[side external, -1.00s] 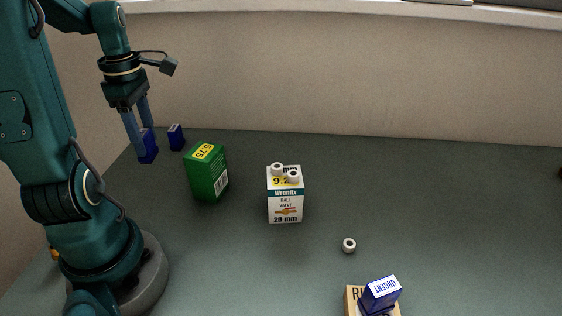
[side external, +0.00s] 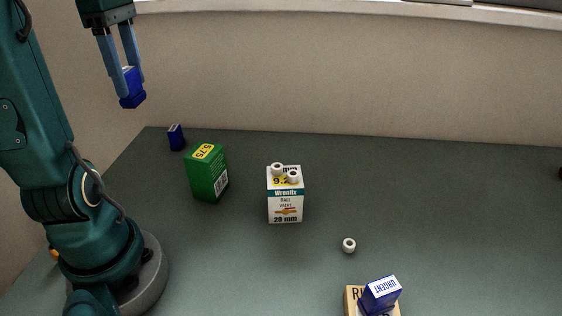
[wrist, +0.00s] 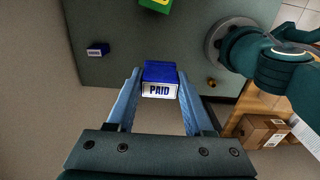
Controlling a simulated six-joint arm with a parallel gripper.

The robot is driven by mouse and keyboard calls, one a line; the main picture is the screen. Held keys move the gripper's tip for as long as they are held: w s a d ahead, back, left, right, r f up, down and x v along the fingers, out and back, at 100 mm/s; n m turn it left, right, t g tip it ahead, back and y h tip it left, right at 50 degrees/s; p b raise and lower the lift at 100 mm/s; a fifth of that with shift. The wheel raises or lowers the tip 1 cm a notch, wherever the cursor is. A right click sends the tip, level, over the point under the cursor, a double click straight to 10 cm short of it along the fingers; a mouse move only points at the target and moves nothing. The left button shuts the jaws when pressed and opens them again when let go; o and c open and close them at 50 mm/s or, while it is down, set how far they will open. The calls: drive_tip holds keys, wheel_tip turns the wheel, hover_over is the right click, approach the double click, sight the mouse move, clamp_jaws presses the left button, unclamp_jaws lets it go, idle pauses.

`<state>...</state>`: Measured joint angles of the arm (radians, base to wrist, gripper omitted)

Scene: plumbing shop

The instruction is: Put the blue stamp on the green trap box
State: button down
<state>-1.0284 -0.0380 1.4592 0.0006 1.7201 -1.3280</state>
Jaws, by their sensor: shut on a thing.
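My gripper (side external: 127,82) is shut on a blue stamp (side external: 132,92) and holds it up in the air, above the far left of the bench. In the wrist view the stamp (wrist: 160,80) sits between the fingertips with a white PAID label. The green trap box (side external: 207,174) stands upright on the bench, below and to the right of the gripper, its top bare with a yellow price label. Only its edge (wrist: 155,4) shows at the top of the wrist view.
Another blue stamp (side external: 176,137) stands behind the green box. A white valve box (side external: 285,204) with two small rings on top stands to its right. A loose ring (side external: 349,245) lies on the bench. An URGENT stamp (side external: 381,293) stands on a cardboard box (side external: 352,301) at front.

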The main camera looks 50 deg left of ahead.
drive_tip(key=w+d+f, duration=0.4)
drive_tip(key=w, duration=0.1)
drive_tip(key=w+d+f, duration=0.2)
drive_tip(key=w, duration=0.1)
drive_tip(key=shift+w+d+f, duration=0.15)
drive_tip(key=shift+d+f, duration=0.05)
drive_tip(key=shift+f, duration=2)
drive_tip(key=shift+f, duration=0.15)
drive_tip(key=shift+c, duration=1.4)
unclamp_jaws()
wheel_tip(320, 180, up, 12)
drive_tip(key=s+d+f+m+t, duration=0.2)
drive_tip(key=d+f+m, duration=0.3)
drive_tip(key=m, duration=0.8)
drive_tip(key=s+d+f+m+t, duration=0.3)
drive_tip(key=d+m, duration=0.5)
drive_tip(key=m, duration=0.6)
drive_tip(key=shift+s+f+t, duration=0.3)
drive_tip(key=shift+s+f, duration=0.4)
drive_tip(key=shift+f, duration=0.15)
